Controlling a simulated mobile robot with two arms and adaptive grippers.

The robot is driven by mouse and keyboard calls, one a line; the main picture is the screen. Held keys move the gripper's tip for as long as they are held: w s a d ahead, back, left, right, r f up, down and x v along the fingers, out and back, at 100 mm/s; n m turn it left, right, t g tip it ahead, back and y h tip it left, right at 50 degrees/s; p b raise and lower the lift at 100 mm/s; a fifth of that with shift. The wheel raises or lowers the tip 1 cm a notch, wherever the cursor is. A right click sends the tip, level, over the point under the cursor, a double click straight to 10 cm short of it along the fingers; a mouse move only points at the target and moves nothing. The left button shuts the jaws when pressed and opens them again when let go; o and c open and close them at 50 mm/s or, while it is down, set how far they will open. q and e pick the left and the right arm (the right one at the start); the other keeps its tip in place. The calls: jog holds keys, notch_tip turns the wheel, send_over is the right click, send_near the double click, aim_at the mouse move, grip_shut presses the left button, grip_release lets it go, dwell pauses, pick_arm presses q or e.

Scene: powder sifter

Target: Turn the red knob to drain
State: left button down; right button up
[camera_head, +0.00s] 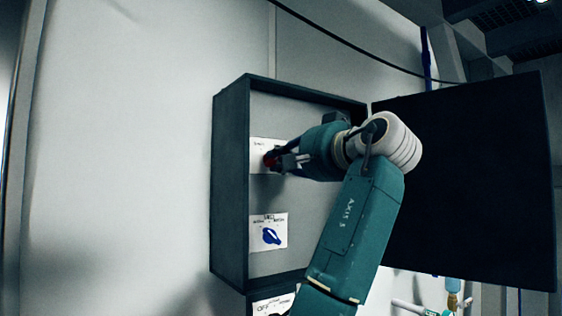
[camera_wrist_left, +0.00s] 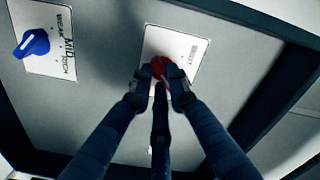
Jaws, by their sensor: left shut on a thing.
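The red knob (camera_head: 270,159) sits on a white label plate (camera_head: 260,148) in the upper part of an open wall box (camera_head: 230,190). My left gripper (camera_head: 280,161) reaches into the box and is shut on the red knob. In the left wrist view, the fingers of the left gripper (camera_wrist_left: 163,82) close around the red knob (camera_wrist_left: 160,66) and hide part of it. The knob's label (camera_wrist_left: 180,45) is partly covered, so its setting cannot be read. My right gripper is not in view.
A blue knob (camera_head: 271,236) on its own plate sits below the red one; it also shows in the left wrist view (camera_wrist_left: 33,43). The box's dark door (camera_head: 470,180) stands open to the right. A plate reading OFF (camera_head: 268,306) is below the box. Bare wall lies left.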

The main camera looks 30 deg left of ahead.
pick_arm(q)
jog(key=shift+r, duration=0.2)
jog(key=c, duration=1.7)
grip_release()
jog(key=shift+o, duration=0.2)
jog(key=shift+f, duration=0.15)
jog(key=v, duration=1.2)
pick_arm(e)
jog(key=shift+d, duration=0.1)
